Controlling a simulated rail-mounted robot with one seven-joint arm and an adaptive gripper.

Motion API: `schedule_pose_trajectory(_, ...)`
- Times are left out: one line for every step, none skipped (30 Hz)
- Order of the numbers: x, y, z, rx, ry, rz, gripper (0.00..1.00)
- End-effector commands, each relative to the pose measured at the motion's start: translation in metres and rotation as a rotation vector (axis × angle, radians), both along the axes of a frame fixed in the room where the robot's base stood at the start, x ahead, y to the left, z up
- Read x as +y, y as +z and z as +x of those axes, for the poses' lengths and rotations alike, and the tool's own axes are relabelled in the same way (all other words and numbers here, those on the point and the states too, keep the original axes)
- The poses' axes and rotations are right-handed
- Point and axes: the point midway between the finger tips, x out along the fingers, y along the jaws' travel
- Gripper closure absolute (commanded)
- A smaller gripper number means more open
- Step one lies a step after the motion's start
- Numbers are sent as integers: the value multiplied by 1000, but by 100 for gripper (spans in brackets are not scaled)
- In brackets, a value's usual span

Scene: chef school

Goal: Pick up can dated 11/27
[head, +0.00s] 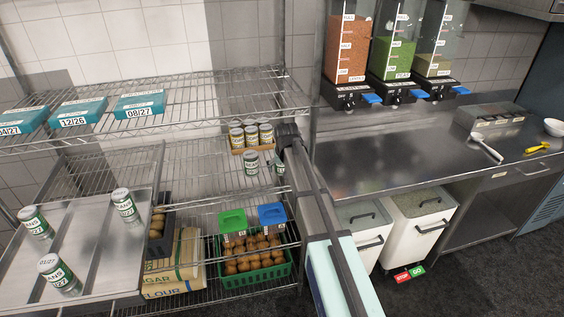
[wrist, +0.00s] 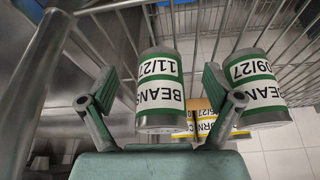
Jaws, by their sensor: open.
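In the wrist view, a can dated 11/27 (wrist: 160,95), a metal beans can with a green and white label, stands between the two fingers of my gripper (wrist: 158,84). The fingers are open, with a visible gap on each side of the can. A beans can dated 09/27 (wrist: 254,88) stands just right of the right finger. In the head view, my gripper (head: 289,136) is at the right end of the middle shelf. One green-labelled can (head: 278,166) there is partly hidden by my arm. Another (head: 251,162) stands to its left. Their dates are too small to read there.
A group of corn cans (head: 251,136) stands behind on the same wire shelf (head: 200,170). More beans cans (head: 124,205) stand on the metal tray at left. Teal boxes (head: 140,105) sit on the upper shelf. Wire bars and a rack post are close to my gripper.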

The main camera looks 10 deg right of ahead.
Motion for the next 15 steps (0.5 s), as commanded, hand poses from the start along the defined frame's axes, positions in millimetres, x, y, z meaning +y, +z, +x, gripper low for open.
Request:
schedule_pose_trajectory(0,1,7,0,0,0,10)
schedule_pose_trajectory(-1,2,11,1,0,0,10)
schedule_pose_trajectory(-1,2,17,1,0,0,10)
schedule_pose_trajectory(-1,2,22,1,0,0,10)
schedule_pose_trajectory(-1,3,27,1,0,0,10)
schedule_pose_trajectory(-2,3,34,0,0,0,10)
schedule_pose_trajectory(-2,3,38,0,0,0,10)
schedule_pose_trajectory(-2,3,43,0,0,0,10)
schedule_pose_trajectory(-3,1,44,1,0,0,10)
schedule_pose_trajectory(-2,-2,43,2,0,0,10)
schedule_pose_trajectory(-2,-4,43,3,0,0,10)
schedule_pose_trajectory(-3,-7,43,2,0,0,10)
schedule_pose_trajectory(-3,-8,44,1,0,0,10)
schedule_pose_trajectory(-3,-9,44,0,0,0,10)
schedule_pose_trajectory(-3,-10,44,-1,0,0,10)
